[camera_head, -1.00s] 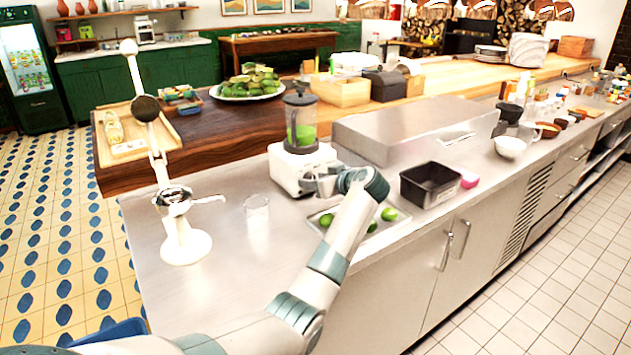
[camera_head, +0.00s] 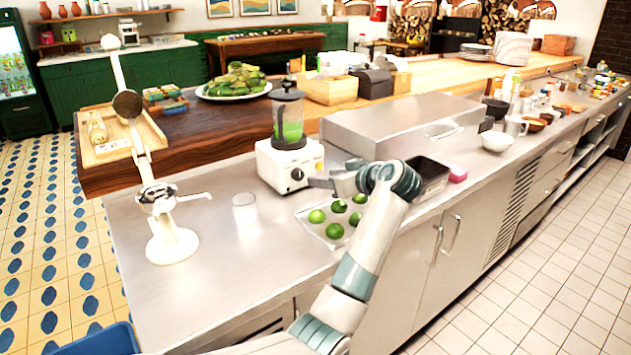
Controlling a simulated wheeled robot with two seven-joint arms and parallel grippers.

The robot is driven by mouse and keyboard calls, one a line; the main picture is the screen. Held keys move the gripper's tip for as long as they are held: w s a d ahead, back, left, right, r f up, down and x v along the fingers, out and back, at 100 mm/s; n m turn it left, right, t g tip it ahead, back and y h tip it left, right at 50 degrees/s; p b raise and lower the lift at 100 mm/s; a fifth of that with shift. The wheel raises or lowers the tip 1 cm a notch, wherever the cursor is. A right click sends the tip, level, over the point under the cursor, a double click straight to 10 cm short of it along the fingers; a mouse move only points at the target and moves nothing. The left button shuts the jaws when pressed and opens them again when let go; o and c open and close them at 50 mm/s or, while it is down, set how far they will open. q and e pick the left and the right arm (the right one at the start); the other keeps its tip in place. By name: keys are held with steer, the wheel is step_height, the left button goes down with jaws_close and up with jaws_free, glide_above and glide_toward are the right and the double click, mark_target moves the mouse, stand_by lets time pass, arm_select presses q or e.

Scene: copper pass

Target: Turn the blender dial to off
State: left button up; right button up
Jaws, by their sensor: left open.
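The blender (camera_head: 289,150) stands upright on the steel counter, with a white base and a jar holding green contents. Its black dial (camera_head: 297,174) shows on the front of the base, with a pale mark too small to read. My left gripper (camera_head: 322,183) is open, just right of the dial. Its fingers point left toward the base's front, and no contact with the dial is visible. My right gripper is not in view.
A tray (camera_head: 318,232) with several limes lies in front of the blender, below my gripper. A glass (camera_head: 245,212) and a white citrus press (camera_head: 165,215) stand to the left. A black bin (camera_head: 432,172) sits to the right.

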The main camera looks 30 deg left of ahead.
arm_select(q)
steer(key=v, duration=0.5)
steer(key=shift+s+d+r+b, duration=0.15)
steer(key=shift+d+r+b, duration=0.05)
steer(key=shift+d+b, duration=0.15)
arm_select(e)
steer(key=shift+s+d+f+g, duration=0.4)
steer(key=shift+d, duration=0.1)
arm_select(q)
steer(key=shift+f, duration=0.1)
